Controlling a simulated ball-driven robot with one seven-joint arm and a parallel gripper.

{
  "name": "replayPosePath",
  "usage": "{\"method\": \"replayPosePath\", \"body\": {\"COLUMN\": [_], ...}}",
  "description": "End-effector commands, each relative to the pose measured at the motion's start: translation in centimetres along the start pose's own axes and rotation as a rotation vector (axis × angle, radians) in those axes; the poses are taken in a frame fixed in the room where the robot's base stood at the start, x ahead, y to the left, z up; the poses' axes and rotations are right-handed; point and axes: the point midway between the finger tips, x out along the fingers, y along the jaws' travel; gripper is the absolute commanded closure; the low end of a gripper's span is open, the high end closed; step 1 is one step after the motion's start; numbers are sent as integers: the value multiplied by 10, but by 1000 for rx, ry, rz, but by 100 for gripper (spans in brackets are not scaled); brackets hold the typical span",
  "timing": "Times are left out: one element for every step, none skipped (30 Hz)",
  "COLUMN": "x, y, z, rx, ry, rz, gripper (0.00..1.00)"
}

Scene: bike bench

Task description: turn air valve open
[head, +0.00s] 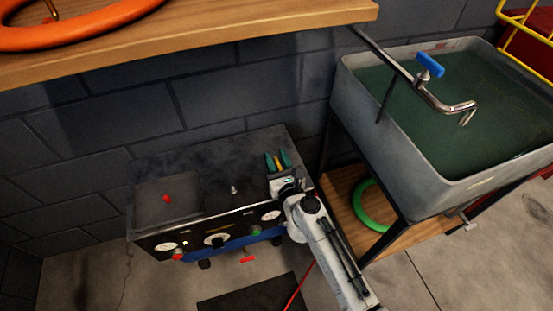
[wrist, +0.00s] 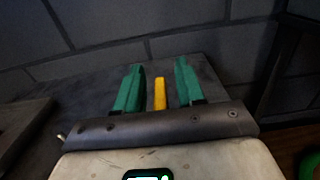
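A narrow yellow lever (head: 277,164), which looks like the air valve's handle, is at the right end of the dark compressor box (head: 225,172). In the wrist view the yellow lever (wrist: 160,94) stands between my two green fingers, with a gap on each side. My gripper (head: 278,155) is open around it and shows no contact. In the wrist view my gripper (wrist: 160,65) points away over the dark box top. The lever's base and the valve body are hidden behind my gripper's dark front edge.
The box front carries gauges (head: 167,246) and knobs; a red knob (head: 167,198) sits on top. A wooden bench (head: 230,35) overhangs behind. A grey water tank (head: 400,155) with a blue-handled tap (head: 429,64) stands right, above a green ring (head: 372,207). A brick wall is behind.

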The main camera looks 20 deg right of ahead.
Motion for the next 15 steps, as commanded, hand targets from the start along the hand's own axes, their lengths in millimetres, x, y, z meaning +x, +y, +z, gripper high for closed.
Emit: {"method": "replayPosePath", "body": {"x": [0,0,0,0,0,0,0,0,0,0,0,0,0,0,0], "y": [0,0,0,0,0,0,0,0,0,0,0,0,0,0,0], "z": [0,0,0,0,0,0,0,0,0,0,0,0,0,0,0], "rx": [0,0,0,0,0,0,0,0,0,0,0,0,0,0,0], "ry": [0,0,0,0,0,0,0,0,0,0,0,0,0,0,0], "rz": [0,0,0,0,0,0,0,0,0,0,0,0,0,0,0], "gripper": [65,67,71,74,77,81,84,87,90,93,96,100,100,100,100]}}
